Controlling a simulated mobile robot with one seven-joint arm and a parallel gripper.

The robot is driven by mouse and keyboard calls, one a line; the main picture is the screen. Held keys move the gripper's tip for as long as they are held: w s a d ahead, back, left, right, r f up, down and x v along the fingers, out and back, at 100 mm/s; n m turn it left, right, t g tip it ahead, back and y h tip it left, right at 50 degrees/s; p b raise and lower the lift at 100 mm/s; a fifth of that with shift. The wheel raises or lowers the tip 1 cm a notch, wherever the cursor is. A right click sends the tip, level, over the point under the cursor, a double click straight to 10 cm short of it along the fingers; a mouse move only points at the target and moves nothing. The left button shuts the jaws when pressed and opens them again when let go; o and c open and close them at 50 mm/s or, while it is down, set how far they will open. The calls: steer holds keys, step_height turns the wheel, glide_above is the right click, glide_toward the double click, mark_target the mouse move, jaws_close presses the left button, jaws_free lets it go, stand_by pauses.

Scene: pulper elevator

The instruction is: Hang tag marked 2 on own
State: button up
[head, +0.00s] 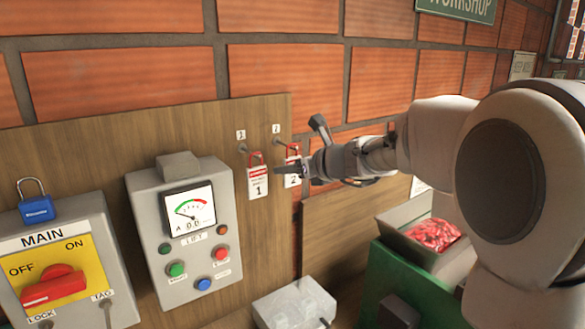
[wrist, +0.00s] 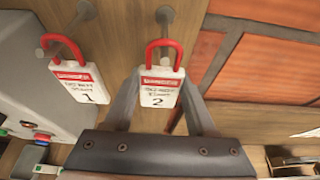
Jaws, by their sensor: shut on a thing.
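The tag marked 2 (wrist: 158,92) is white with a red DANGER band and a red loop. It also shows in the head view (head: 292,180), partly covered by my gripper. My gripper (head: 298,170) is shut on this tag, with one finger on each side of it in the wrist view (wrist: 160,88). Peg 2 (wrist: 165,14) sticks out of the wooden board under a small label 2 (head: 276,128). The red loop is right at this peg; I cannot tell whether the loop is around it.
The tag marked 1 (head: 258,184) hangs on peg 1 (head: 243,148), close to the left. A grey meter box (head: 150,215) and the MAIN switch box (head: 88,245) with a blue padlock (head: 38,208) are farther left. A bin of red items (head: 405,222) stands at right.

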steer(key=o, duration=1.4)
steer(key=v, duration=1.7)
steer(key=s+d+f+n+g+h+b, duration=0.1)
steer(key=s+f+n+g+h, duration=0.1)
steer(key=s+f+n, duration=0.4)
steer(key=s+d+f+n+g+h+b, duration=0.1)
steer(key=s+d+f+n+h, duration=0.1)
steer(key=s+f+n, duration=0.4)
steer(key=s+d+f+n+g+h+b, duration=0.1)
steer(key=s+f+n, duration=0.5)
steer(key=s+n, duration=0.6)
steer(key=shift+d+f+n+g+h, duration=0.2)
steer(key=shift+n+g+h, duration=0.3)
steer(key=shift+n, duration=0.8)
steer(key=shift+d+f+n+g+h, duration=0.1)
steer(key=shift+d+n+g+h, duration=0.15)
steer(key=shift+n+h, duration=0.75)
steer(key=shift+n+y, duration=0.3)
